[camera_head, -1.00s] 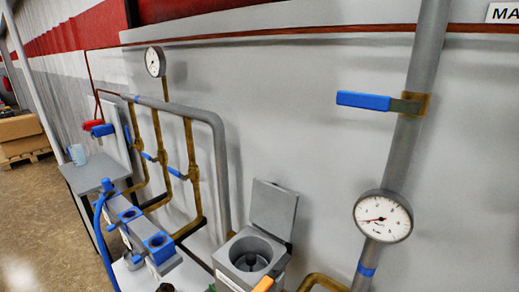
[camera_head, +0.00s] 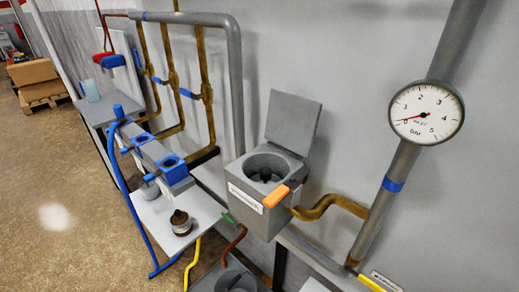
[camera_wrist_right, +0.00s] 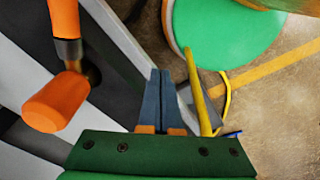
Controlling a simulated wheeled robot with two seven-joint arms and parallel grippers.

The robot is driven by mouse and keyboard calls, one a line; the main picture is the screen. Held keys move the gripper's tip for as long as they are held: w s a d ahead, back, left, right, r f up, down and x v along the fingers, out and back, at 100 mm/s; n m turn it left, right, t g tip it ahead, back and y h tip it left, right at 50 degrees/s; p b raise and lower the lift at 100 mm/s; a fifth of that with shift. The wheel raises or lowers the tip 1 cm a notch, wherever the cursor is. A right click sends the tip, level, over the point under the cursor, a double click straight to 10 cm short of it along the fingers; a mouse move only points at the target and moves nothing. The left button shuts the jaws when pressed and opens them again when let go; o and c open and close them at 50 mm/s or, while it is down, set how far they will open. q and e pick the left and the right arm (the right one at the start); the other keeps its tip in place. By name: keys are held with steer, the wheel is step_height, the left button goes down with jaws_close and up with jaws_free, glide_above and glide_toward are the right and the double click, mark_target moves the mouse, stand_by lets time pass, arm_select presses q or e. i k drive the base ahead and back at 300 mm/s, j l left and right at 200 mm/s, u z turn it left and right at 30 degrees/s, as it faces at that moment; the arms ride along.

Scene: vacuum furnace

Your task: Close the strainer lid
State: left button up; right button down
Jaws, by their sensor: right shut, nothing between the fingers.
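The strainer is a grey box (camera_head: 250,197) fixed by the wall, with a label on its front. Its square grey lid (camera_head: 293,122) stands open, hinged at the back and upright near the wall. The round opening with a dark knob inside (camera_head: 265,174) is uncovered. An orange handle (camera_head: 276,196) sticks out at the box's front right. My right gripper (camera_wrist_right: 166,72) shows in the right wrist view, its two blue-grey fingers together and empty. An orange handle (camera_wrist_right: 58,102) is left of it there. My grippers are not in the head view.
A brass pipe (camera_head: 330,206) runs right from the strainer to a grey vertical pipe with a gauge (camera_head: 427,112). A white shelf (camera_head: 205,207) with a small brown-topped pot (camera_head: 180,222) is at left. Blue-topped blocks (camera_head: 172,167) stand behind it. A green round thing (camera_wrist_right: 225,35) is in the wrist view.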

mark_target(292, 121)
steer(key=i+j+u, duration=0.15)
steer(key=j, duration=0.15)
steer(key=i+j+u, duration=0.1)
steer(key=j, duration=0.2)
steer(key=i+j+u, duration=0.15)
steer(key=j, duration=0.3)
steer(key=k+j+z, duration=0.1)
steer(key=j, duration=0.15)
steer(key=i+l+u, duration=0.15)
steer(key=l, duration=0.2)
